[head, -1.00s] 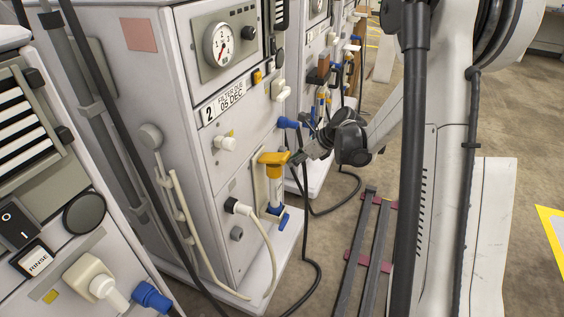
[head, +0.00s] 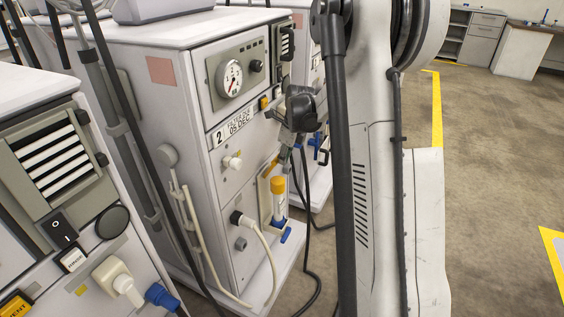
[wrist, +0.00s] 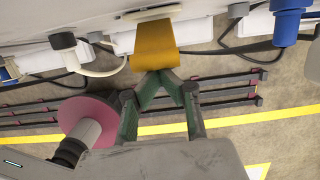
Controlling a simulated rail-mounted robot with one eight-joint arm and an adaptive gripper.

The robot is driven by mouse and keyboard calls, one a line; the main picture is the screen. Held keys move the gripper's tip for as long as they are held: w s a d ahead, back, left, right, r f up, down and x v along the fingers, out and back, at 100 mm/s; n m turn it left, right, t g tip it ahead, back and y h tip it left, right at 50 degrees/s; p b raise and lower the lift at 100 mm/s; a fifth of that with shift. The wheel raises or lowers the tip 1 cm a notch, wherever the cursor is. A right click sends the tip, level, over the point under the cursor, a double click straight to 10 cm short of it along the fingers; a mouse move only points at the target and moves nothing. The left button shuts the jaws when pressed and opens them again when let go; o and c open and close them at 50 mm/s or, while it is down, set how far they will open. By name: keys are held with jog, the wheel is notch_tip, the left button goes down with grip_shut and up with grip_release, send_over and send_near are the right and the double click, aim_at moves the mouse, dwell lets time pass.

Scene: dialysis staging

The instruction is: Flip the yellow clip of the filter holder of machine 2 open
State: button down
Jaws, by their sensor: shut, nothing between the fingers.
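Machine 2 (head: 232,78) stands at the centre of the head view with its "2" label. Its filter holder (head: 265,200) is low on the front and holds an upright filter with a yellow cap (head: 278,184). The yellow clip (head: 269,167) shows above the cap, tilted up against the panel, partly hidden. In the wrist view the clip (wrist: 155,48) is a broad yellow flap just beyond my fingertips. My gripper (head: 287,152) is shut and empty, its tips (wrist: 160,75) at the flap's edge; I cannot tell whether they touch.
A white hose (head: 262,245) curves below the holder, and a blue fitting (head: 286,235) sits at its foot. Dark cables hang beside my gripper. Another machine (head: 50,180) stands at the left. Open floor (head: 490,150) lies to the right.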

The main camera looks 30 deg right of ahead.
jog(key=shift+w+a+r, duration=0.1)
jog(key=shift+w+r, duration=0.1)
dwell(0.4)
jog(key=s+p+v, duration=0.1)
jog(key=v, duration=0.8)
jog(key=shift+d+p, duration=0.3)
jog(key=shift+p, duration=0.05)
dwell(0.4)
